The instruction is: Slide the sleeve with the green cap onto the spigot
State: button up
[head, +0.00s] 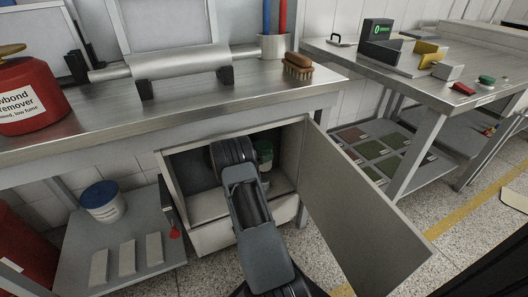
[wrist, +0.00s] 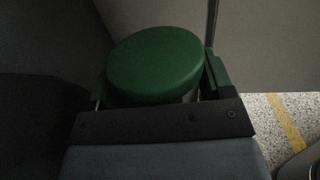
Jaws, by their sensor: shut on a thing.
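The sleeve with the green cap (wrist: 155,62) stands between the fingers of my gripper (wrist: 160,82) in the wrist view. The cap's round green top faces the camera, with a strip of pale sleeve below it; the rest is hidden by the gripper. My gripper is shut on the sleeve. In the head view the sleeve (head: 265,151) shows partly, just right of my wrist, inside the open cabinet under the bench. I cannot identify the spigot for sure; a horizontal metal roller (head: 180,64) with narrower ends rests on black supports on the bench.
The cabinet door (head: 360,190) hangs open to the right of my arm. Cabinet walls enclose the gripper, and the bench top (head: 90,110) is above it. A red can (head: 30,95), a brush (head: 298,66) and a metal cup (head: 274,46) stand on the bench.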

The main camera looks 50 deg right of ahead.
notch_tip(320, 180, down, 6)
jog(key=b, duration=0.3)
jog(key=shift+r+b, duration=0.1)
jog(key=shift+b, duration=0.2)
dwell(1.9)
jog(key=shift+f+b, duration=0.55)
jog(key=shift+f, duration=0.9)
jog(key=shift+f, duration=1.4)
jog(key=o, duration=1)
jog(key=shift+o, duration=0.2)
jog(key=p+v, duration=0.4)
jog(key=v, duration=0.9)
jog(key=shift+a, duration=0.4)
jog(key=shift+w, duration=0.1)
